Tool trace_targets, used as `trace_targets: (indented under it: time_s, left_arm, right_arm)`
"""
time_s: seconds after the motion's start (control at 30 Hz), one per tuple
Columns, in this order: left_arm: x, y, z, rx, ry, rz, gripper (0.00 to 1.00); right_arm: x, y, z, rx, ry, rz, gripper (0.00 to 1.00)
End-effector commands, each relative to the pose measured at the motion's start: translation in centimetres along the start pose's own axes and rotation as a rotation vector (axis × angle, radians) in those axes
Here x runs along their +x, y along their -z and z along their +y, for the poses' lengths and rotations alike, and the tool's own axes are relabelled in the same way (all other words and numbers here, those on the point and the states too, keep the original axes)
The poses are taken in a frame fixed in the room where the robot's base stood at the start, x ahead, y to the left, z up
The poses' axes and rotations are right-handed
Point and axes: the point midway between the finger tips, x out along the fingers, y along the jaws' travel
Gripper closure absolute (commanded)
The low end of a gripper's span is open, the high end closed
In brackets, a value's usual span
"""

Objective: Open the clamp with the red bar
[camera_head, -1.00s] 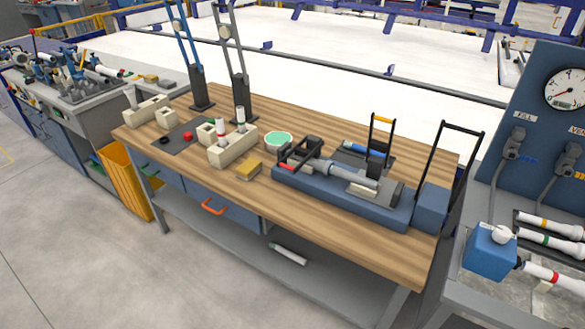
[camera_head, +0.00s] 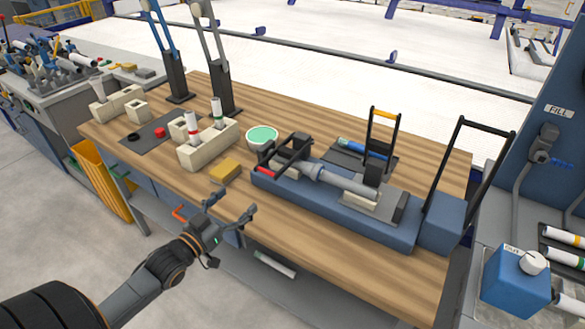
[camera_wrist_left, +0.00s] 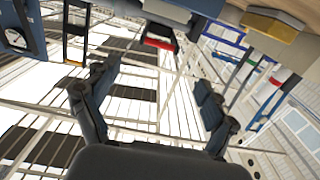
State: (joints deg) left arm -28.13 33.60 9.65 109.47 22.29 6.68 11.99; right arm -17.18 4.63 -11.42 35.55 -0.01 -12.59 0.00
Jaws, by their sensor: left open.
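The clamp with the red bar (camera_head: 267,172) is a black frame at the left end of a blue fixture (camera_head: 330,215) on the wooden table. The red bar sits low at the clamp's front left side. A grey pipe (camera_head: 340,181) lies along the fixture, its left end at the clamp. My left gripper (camera_head: 232,204) is open and empty in front of the table's near edge, left of and nearer than the clamp, not touching it. In the left wrist view the red bar (camera_wrist_left: 160,43) shows above the open fingers. My right gripper is not in view.
A yellow block (camera_head: 225,170) lies left of the clamp. A cream holder (camera_head: 195,155) with white pipes and a green-topped bowl (camera_head: 262,137) stand behind. A clamp with an orange bar (camera_head: 384,112) and a tall black handle (camera_head: 487,123) rise to the right.

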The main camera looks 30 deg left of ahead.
Motion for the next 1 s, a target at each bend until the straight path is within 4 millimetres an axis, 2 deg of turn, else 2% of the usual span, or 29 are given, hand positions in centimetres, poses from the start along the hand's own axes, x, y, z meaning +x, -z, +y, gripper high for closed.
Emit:
trace_targets:
  time_s: [0.17, 0.7, 1.0]
  left_arm:
    - [1.6, 0.4, 0.0, -0.001, -0.001, 0.007, 0.15]
    - [11.3, 0.4, 0.0, 0.001, 0.0, 0.005, 0.15]
    - [13.6, 0.2, 0.0, 0.001, -0.001, 0.003, 0.15]
  right_arm:
    - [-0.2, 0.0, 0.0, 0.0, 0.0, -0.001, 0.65]
    - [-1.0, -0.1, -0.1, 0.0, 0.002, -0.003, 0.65]
    - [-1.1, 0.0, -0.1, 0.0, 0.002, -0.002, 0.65]
